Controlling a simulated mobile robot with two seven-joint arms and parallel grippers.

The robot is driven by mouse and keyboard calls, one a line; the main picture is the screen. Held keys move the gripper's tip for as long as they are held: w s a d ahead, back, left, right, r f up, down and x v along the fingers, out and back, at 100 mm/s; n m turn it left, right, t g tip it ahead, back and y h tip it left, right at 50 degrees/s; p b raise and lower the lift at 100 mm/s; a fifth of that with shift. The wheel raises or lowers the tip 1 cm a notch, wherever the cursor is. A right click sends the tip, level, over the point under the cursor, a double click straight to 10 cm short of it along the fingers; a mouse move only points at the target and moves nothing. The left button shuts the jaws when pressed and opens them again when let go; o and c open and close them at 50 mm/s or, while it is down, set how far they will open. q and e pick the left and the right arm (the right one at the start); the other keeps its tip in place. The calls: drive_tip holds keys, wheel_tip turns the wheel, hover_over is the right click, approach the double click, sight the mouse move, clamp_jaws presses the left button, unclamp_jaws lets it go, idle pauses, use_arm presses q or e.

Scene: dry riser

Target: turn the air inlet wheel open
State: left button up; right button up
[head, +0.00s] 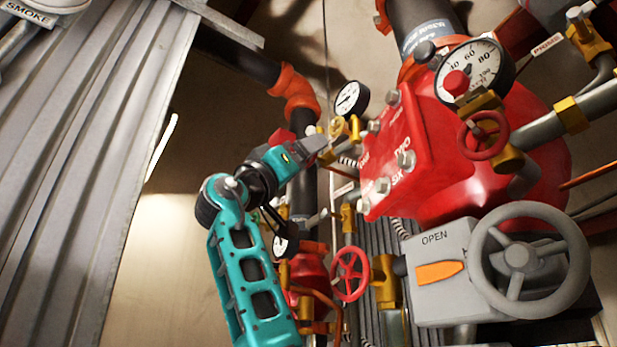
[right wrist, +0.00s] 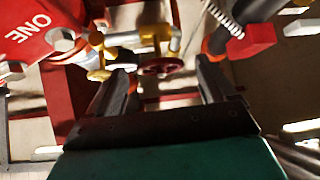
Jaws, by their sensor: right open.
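No readable label marks the air inlet wheel, so I cannot tell which wheel it is. In the right wrist view a small red wheel (right wrist: 162,67) shows between and beyond my right gripper's fingers (right wrist: 160,80), which are apart and empty. In the head view my right gripper (head: 322,141) is beside a small gold fitting (head: 340,128), left of the red cover; contact is unclear. One red handwheel (head: 350,273) is lower centre, another (head: 484,135) is below the large gauge. I cannot match the wrist-view wheel to either. My left gripper is not in view.
A red valve body with a bolted cover (head: 410,150) stands right of the gripper. A grey box marked OPEN (head: 440,255) carries a large grey handwheel (head: 530,260). Gauges (head: 350,99) and pipes crowd the gripper. Corrugated metal (head: 85,150) stands at left.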

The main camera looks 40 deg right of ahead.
drive_tip(key=shift+p+x, duration=0.3)
drive_tip(key=shift+x, duration=1.1)
drive_tip(key=shift+c, duration=0.2)
drive_tip(key=c, duration=0.9)
